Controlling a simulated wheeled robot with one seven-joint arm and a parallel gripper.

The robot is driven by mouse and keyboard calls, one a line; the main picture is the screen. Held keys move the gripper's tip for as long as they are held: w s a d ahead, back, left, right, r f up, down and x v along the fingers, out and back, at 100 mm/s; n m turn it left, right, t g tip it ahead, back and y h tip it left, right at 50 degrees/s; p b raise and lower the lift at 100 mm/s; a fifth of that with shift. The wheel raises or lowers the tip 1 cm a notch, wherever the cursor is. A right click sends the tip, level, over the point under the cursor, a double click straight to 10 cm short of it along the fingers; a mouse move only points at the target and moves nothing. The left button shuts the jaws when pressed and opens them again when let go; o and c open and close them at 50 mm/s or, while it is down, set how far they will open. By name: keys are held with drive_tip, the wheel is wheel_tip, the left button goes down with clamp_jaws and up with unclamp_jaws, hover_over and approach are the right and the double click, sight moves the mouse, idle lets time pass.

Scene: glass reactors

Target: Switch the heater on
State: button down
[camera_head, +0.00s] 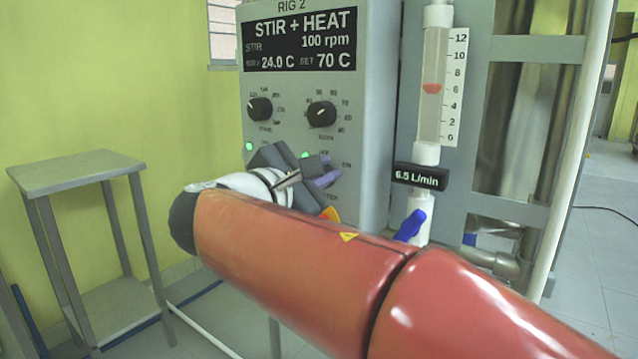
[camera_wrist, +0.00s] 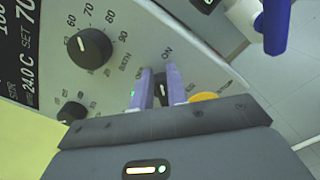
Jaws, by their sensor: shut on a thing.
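The grey panel of the stir and heat unit (camera_head: 378,100) reads 100 rpm, 24.0 C and set 70 C. My gripper (camera_head: 326,172) is at the lower part of this panel. In the wrist view its two purple fingers (camera_wrist: 159,73) stand on either side of a small dark switch (camera_wrist: 162,92) and are shut on it. The word ON is printed just beyond the fingertips. The switch is mostly hidden in the head view, and I cannot tell which way it is turned.
Two black dials (camera_head: 321,114) sit above my gripper. A yellow-based part (camera_wrist: 203,97) lies close beside the fingers. A flow meter (camera_head: 431,95) with a blue valve handle (camera_head: 410,226) stands to the right. A grey stand (camera_head: 78,172) is at left.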

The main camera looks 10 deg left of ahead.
drive_tip(key=shift+f+m+b, duration=0.8)
drive_tip(key=shift+m+b, duration=0.45)
drive_tip(key=shift+m, duration=0.15)
drive_tip(key=shift+s, duration=0.1)
drive_tip(key=c, duration=1.4)
unclamp_jaws()
drive_tip(key=shift+a, duration=0.15)
drive_tip(key=shift+r+m, duration=0.15)
drive_tip(key=shift+m, duration=0.15)
drive_tip(key=shift+r, duration=0.1)
drive_tip(key=shift+v, duration=3.85)
